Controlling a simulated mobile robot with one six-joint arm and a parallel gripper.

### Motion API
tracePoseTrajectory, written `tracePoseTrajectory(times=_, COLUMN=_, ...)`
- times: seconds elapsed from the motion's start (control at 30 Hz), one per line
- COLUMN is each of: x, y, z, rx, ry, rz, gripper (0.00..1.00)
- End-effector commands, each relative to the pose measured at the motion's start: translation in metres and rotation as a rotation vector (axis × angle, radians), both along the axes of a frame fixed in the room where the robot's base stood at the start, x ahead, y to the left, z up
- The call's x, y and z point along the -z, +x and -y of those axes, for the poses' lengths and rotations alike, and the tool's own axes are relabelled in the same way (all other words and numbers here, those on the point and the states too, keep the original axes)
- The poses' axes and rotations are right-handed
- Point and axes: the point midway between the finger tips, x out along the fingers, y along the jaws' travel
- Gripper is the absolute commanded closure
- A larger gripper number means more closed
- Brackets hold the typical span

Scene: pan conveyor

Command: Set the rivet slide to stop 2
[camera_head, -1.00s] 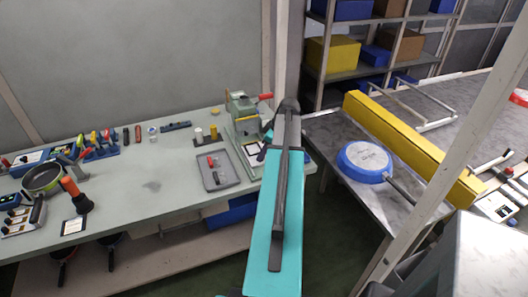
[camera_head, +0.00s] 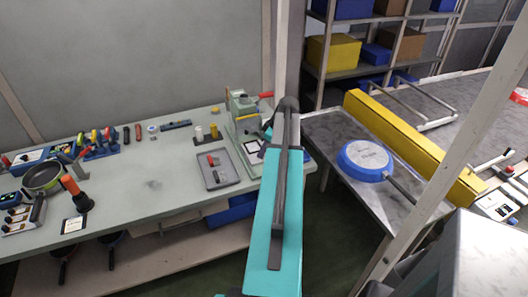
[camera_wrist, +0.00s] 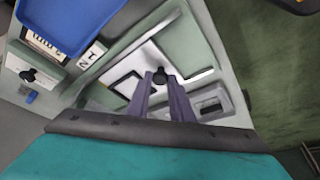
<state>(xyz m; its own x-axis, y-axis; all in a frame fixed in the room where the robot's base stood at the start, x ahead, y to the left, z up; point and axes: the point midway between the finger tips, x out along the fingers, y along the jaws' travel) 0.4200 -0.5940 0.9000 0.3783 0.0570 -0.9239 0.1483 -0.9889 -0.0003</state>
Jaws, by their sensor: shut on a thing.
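In the wrist view, my gripper (camera_wrist: 161,80) points at a green fixture with a pale metal strip, which appears to be the rivet slide (camera_wrist: 190,78). Its two fingers are shut on a small black knob (camera_wrist: 161,73) at the strip. The stop marks cannot be read, so I cannot tell at which stop the knob stands. A white label with dark characters (camera_wrist: 89,58) lies to the left. In the head view, the green press with a red handle (camera_head: 241,104) stands at the bench's right end. My arm hides the gripper and knob there.
In the head view, a grey tray (camera_head: 220,180) lies left of my arm on the bench (camera_head: 140,200). A blue round pan (camera_head: 365,158) lies on the right table.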

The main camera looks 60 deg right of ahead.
Motion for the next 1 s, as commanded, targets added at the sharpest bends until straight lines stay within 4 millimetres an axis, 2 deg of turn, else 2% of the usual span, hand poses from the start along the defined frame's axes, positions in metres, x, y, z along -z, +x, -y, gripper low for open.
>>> tracePoseTrajectory(times=0.7, x=0.001, y=0.059, z=0.044, rx=-0.002, ry=0.0, rz=0.002, gripper=1.0)
tracePoseTrajectory(times=1.0, x=-0.001, y=0.064, z=0.045, rx=-0.002, ry=0.002, rz=0.002, gripper=1.0)
